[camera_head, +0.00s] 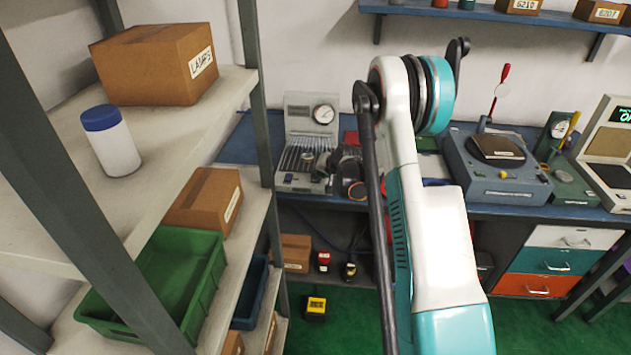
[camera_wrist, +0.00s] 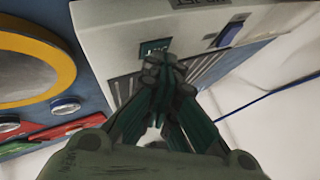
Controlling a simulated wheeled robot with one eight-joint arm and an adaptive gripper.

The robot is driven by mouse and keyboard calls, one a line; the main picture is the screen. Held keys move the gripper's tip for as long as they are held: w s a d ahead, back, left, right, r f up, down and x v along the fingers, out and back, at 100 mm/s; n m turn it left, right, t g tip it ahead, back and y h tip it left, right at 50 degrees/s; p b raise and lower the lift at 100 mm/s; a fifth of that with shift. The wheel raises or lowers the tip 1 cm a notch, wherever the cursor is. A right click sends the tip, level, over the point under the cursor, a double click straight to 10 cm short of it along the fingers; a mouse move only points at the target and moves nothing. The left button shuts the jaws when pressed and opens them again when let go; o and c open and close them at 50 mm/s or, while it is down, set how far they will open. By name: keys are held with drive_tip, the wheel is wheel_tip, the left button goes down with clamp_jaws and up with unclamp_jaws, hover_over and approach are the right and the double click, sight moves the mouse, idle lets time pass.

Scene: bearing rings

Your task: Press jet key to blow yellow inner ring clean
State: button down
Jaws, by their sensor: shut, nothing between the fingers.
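The grey-white jet station (camera_head: 311,110) stands on the blue bench, with a round gauge and a slotted grille. My gripper (camera_head: 343,160) is at its right front, partly hidden by my arm. In the wrist view, my gripper (camera_wrist: 165,66) is shut and empty. Its fingertips are at the station's front face (camera_wrist: 115,25), just below a small dark green lettered key or label (camera_wrist: 155,46); I cannot tell whether they touch it. A blue switch (camera_wrist: 232,33) is farther right. A large yellow ring shape (camera_wrist: 64,62) lies at left; I cannot tell whether it is the task's ring.
A blue device with a dark plate (camera_head: 497,147) stands to the right on the bench. A shelf rack (camera_head: 180,120) with boxes and a green crate (camera_head: 205,265) fills the left. Red and green parts (camera_wrist: 60,133) lie at lower left in the wrist view.

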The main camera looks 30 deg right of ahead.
drive_tip(key=shift+r, duration=0.75)
drive_tip(key=shift+r+p, duration=1.35)
drive_tip(key=shift+r, duration=1.2)
